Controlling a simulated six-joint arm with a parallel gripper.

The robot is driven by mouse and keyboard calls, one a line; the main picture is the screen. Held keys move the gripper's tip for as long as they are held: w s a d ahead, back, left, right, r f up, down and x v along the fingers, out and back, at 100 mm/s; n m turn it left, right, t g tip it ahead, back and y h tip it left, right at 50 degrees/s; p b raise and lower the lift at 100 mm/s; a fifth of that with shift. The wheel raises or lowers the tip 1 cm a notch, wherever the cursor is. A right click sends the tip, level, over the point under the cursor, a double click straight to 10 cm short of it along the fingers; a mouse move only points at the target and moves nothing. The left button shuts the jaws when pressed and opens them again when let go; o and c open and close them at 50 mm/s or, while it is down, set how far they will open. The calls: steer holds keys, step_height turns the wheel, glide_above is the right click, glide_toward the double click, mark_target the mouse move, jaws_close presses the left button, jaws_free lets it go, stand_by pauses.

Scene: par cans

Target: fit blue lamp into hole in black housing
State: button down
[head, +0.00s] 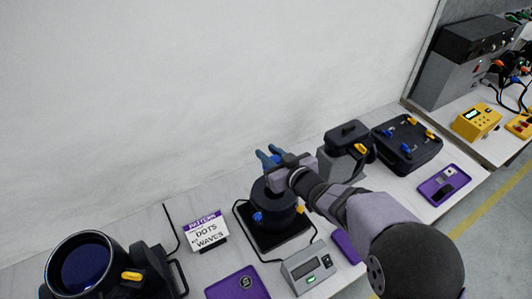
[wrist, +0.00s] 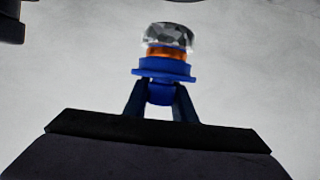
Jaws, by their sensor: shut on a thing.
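The blue lamp (wrist: 165,68) has a blue collar, an orange band and a clear faceted top. In the wrist view it stands upright between the two fingers of my gripper (wrist: 160,98), which is shut on its blue lower part. In the head view my gripper (head: 268,156) is in the air over a round black housing (head: 274,222), with a little of the blue lamp (head: 276,148) showing between the fingers. The round black housing has a blue knob and a yellow knob and sits on a black square base. My gripper and arm hide part of its top, and I cannot see a hole.
A black par can (head: 132,258) with a dark blue lens stands at lower left, beside a "DOTS WAVES" sign (head: 206,232). A grey meter (head: 308,267) and a purple plate (head: 238,285) lie in front. A black and grey box (head: 346,150) and black tray (head: 406,143) stand to the right.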

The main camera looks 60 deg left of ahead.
steer(key=shift+f+b, duration=2.65)
steer(key=shift+f, duration=0.6)
steer(key=shift+f+b, duration=2.05)
steer(key=shift+f, duration=0.6)
steer(key=c, duration=1.5)
jaws_free()
steer(key=shift+d, duration=0.1)
steer(key=shift+c, duration=0.2)
steer(key=shift+o, duration=0.8)
steer(key=shift+f, duration=0.1)
steer(key=shift+d+f, duration=0.15)
steer(key=shift+d+b, duration=0.3)
steer(key=shift+d, duration=0.1)
steer(key=shift+a+r+b+v, duration=0.1)
steer(key=shift+r+b+v, duration=0.15)
steer(key=shift+v, duration=0.85)
steer(key=shift+a+r+b+v, duration=0.15)
steer(key=shift+b+v, duration=0.15)
steer(key=shift+v, duration=0.75)
steer(key=shift+d+r+b+v, duration=0.1)
steer(key=shift+r+b+v, duration=0.15)
steer(key=shift+v, duration=0.85)
